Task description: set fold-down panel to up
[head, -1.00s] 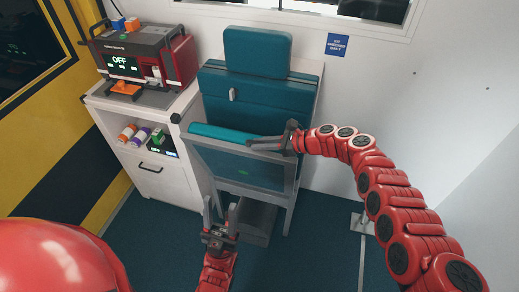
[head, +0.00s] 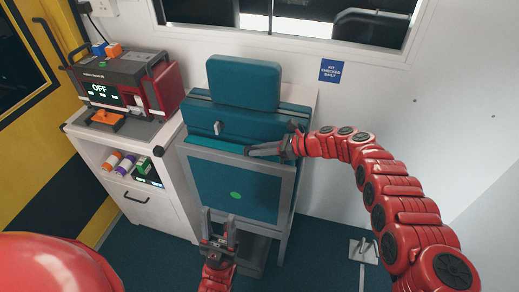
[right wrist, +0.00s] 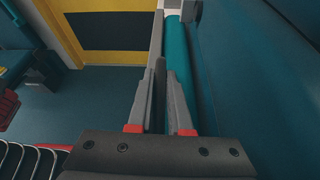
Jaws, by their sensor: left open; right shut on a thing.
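The fold-down panel (head: 220,180) is a teal board in a grey frame with a green dot, in front of the teal seat back (head: 250,125). It stands steep, near upright, its top edge close to the seat back. My right gripper (head: 265,150) is shut on the panel's upper frame edge. In the right wrist view its fingers (right wrist: 158,95) lie along the grey frame, with a teal strip beside it. My left gripper (head: 219,222) is open and empty, low in front of the panel; it looks apart from it, though the gap is hard to judge.
A white cabinet (head: 150,215) stands left of the seat, with a red device (head: 125,85) reading OFF on top and small items on its shelf. A teal headrest (head: 243,83) is above. A grey floor bracket (head: 363,248) is at the right. The floor between is clear.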

